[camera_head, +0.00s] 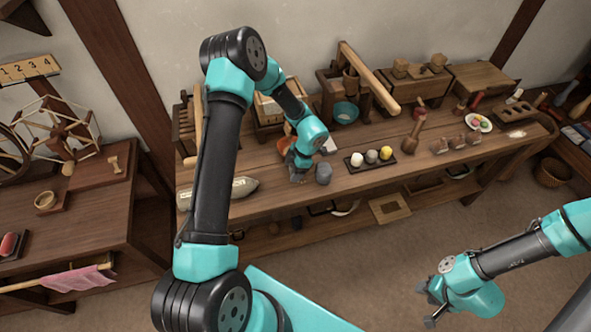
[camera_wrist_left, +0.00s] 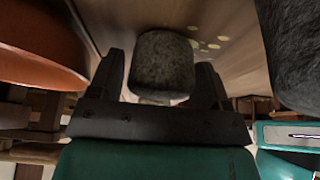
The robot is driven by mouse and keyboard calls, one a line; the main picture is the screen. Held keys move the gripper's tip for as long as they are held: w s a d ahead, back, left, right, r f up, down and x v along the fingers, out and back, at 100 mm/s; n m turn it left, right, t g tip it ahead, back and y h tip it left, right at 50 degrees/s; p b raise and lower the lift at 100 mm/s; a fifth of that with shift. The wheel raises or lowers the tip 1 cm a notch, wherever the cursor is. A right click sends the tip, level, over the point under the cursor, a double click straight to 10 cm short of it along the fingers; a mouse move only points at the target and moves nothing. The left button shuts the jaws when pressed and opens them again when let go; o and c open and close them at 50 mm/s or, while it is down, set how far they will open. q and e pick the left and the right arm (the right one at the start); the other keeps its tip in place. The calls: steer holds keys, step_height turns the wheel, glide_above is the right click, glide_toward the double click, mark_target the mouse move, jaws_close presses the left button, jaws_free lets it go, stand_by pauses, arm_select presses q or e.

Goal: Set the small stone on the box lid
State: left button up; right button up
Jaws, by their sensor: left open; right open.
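My left gripper (camera_head: 298,177) is low over the long bench, open. In the left wrist view, a small speckled grey stone (camera_wrist_left: 163,62) sits between its two spread fingers, with gaps visible beside it. In the head view I cannot make this stone out clearly behind the gripper. A larger dark grey stone (camera_head: 323,173) stands just right of the gripper; a dark stone also fills the upper right of the left wrist view (camera_wrist_left: 292,50). A flat-topped wooden box (camera_head: 482,76) stands at the bench's back right; I cannot tell whether its top is the lid meant. My right gripper (camera_head: 432,304) is open and empty, away from the bench.
An orange-brown bowl (camera_wrist_left: 40,45) is close by the left gripper. A dark tray (camera_head: 371,160) with white, grey and yellow balls lies to the right. A wooden press (camera_head: 350,85) with a long beam and a pale sack (camera_head: 232,191) also crowd the bench (camera_head: 290,200).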

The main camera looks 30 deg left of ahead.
mark_target(291, 168)
arm_select(q)
steer(key=shift+c, duration=0.5)
steer(key=c, duration=0.8)
steer(key=shift+c, duration=0.2)
steer(key=shift+r, duration=0.15)
steer(key=shift+r, duration=0.6)
step_height(291, 168, up, 2)
steer(key=shift+s+d+r, duration=0.1)
steer(key=shift+r, duration=0.05)
steer(key=s+d+r, duration=0.1)
steer(key=s+d, duration=0.7)
steer(key=s, duration=0.5)
steer(key=shift+s+d, duration=0.15)
steer(key=shift+s, duration=0.05)
steer(key=shift+r, duration=0.1)
